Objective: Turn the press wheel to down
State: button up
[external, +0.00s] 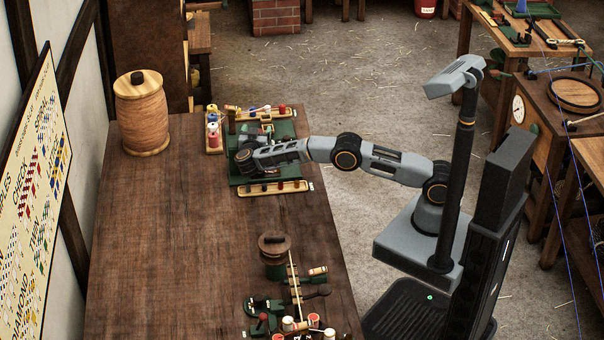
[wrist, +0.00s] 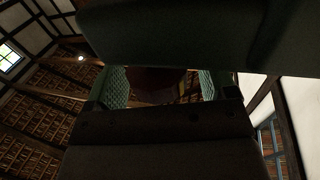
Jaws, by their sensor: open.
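My gripper (external: 244,157) is over a green board (external: 236,181) on the far end of the long table, and its wrist hides much of what stands there. In the wrist view the two green ribbed finger pads of my gripper (wrist: 161,88) stand apart. A dark reddish-brown thing (wrist: 152,82) shows between or beyond the pads; I cannot tell whether they touch it. I cannot make out the press wheel for certain, nor its position. A green frame part (wrist: 180,30) crosses the top of the wrist view, very close.
Wooden racks with bobbins (external: 213,130) and small pegs (external: 273,187) border the green board. A dark round-topped fixture (external: 274,246) and green tools stand nearer the front. The table's left half (external: 165,235) is clear.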

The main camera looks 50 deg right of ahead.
jog(key=b+v, duration=0.1)
jog(key=v, duration=1.2)
jog(key=shift+s+a+b, duration=0.2)
jog(key=shift+a+b, duration=0.15)
